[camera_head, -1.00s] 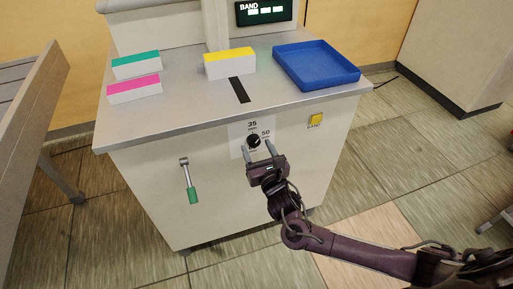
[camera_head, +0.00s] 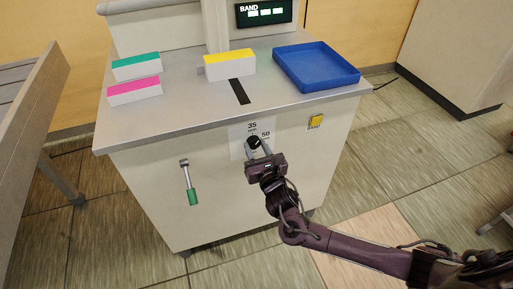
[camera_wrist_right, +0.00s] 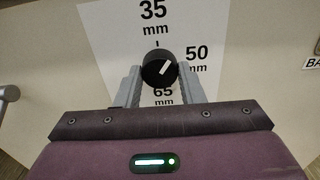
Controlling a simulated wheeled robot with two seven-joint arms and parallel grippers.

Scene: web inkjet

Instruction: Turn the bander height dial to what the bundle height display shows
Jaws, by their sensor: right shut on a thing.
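The black bander height dial (camera_head: 254,142) is on the front of the grey cabinet, on a white label marked 35, 50 and 65 mm. In the right wrist view the dial (camera_wrist_right: 156,68) has a white pointer line slanting up and right, between the 35 and 50 marks. My right gripper (camera_head: 257,146) is shut on the dial, with one finger on each side. The fingers also flank it in the wrist view (camera_wrist_right: 160,80). My left gripper is not in view.
The cabinet top (camera_head: 185,104) holds a yellow-topped bundle (camera_head: 230,66), green (camera_head: 136,68) and pink (camera_head: 134,91) bundles, and a blue tray (camera_head: 315,68). A yellow button (camera_head: 316,121) is right of the dial. A green-handled lever (camera_head: 191,188) is to its left.

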